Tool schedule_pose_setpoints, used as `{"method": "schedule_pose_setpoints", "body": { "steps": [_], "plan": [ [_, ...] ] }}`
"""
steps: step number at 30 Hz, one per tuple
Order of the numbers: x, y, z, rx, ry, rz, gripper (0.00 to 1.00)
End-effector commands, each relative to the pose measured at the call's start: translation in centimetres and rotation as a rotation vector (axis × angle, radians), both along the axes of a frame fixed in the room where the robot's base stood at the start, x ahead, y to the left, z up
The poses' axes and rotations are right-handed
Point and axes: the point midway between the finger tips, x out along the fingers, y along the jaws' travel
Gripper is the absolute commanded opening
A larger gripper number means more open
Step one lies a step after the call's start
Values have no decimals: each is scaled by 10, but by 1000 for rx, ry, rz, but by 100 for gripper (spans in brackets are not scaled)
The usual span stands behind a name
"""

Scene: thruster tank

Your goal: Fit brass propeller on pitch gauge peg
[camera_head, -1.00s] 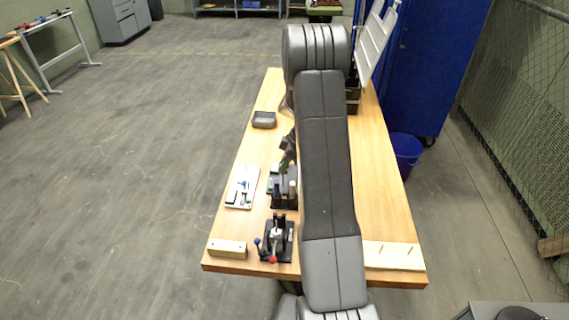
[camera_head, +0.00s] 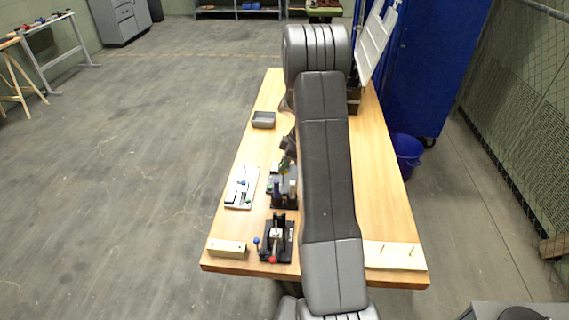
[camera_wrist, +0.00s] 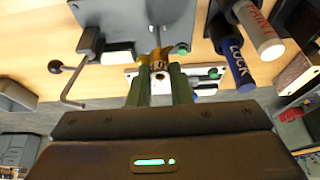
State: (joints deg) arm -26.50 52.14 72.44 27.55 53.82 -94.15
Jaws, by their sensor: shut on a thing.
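My gripper (camera_wrist: 158,75) has green fingers and is shut on the brass propeller (camera_wrist: 159,63), a small yellow piece between the fingertips in the wrist view. A grey plate (camera_wrist: 135,18) lies just beyond the fingertips and appears to belong to the pitch gauge. In the head view my gripper (camera_head: 286,165) is mostly hidden by my arm, above the left middle of the table.
A blue LOCK bottle (camera_wrist: 232,55) and a white bottle (camera_wrist: 262,35) stand close right of my fingers. On the table (camera_head: 380,200) are a black clamp fixture (camera_head: 277,238), a white tool board (camera_head: 242,187) and a grey tray (camera_head: 264,119).

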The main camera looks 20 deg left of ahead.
Motion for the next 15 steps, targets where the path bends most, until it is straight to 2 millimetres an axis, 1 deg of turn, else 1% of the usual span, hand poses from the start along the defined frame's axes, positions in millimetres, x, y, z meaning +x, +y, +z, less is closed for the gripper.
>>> {"method": "schedule_pose_setpoints", "body": {
  "steps": [15],
  "plan": [
    [0, 0, -9, 0, 0, 0, 0]
  ]
}}
